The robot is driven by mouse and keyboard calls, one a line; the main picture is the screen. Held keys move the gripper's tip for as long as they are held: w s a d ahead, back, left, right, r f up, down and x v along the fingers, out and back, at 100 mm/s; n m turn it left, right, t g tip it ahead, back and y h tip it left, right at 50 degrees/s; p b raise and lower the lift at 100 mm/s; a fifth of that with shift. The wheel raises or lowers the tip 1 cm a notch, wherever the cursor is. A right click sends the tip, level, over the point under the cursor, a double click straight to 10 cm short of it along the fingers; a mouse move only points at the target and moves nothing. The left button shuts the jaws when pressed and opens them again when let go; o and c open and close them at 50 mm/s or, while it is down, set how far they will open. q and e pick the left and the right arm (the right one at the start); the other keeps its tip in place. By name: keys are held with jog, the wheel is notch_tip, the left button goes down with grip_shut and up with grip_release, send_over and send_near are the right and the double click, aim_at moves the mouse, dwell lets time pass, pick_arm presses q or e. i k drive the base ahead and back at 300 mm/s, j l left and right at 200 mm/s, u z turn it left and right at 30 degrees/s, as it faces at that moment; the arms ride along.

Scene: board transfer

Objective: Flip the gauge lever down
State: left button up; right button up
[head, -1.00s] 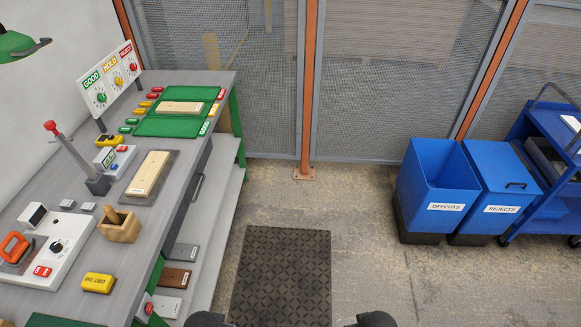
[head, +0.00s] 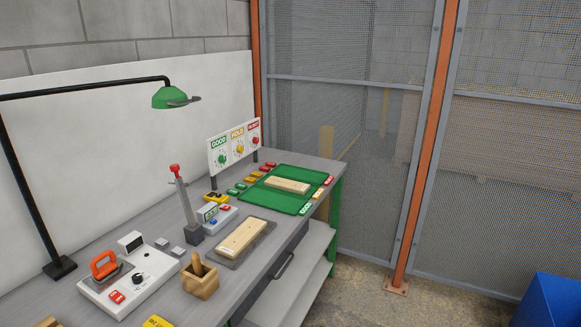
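The gauge lever (head: 181,201) stands on the grey workbench, a grey bar with a red knob (head: 175,170) at its top. It is raised, close to upright with a slight lean, and rises from a dark block (head: 194,233). A light wooden board (head: 241,237) lies on a dark plate just right of the lever's base. A small meter box (head: 208,212) with a display stands behind the board. Neither of my grippers shows in the head view.
A green tray (head: 259,205) with another board (head: 287,185) lies farther along the bench. A wooden holder (head: 200,283) and a white panel with an orange handle (head: 103,265) stand nearer. A green lamp (head: 172,97) hangs above. A blue bin (head: 556,301) is at lower right.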

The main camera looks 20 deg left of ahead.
aim_at(174, 168)
jog(key=u, duration=1.35)
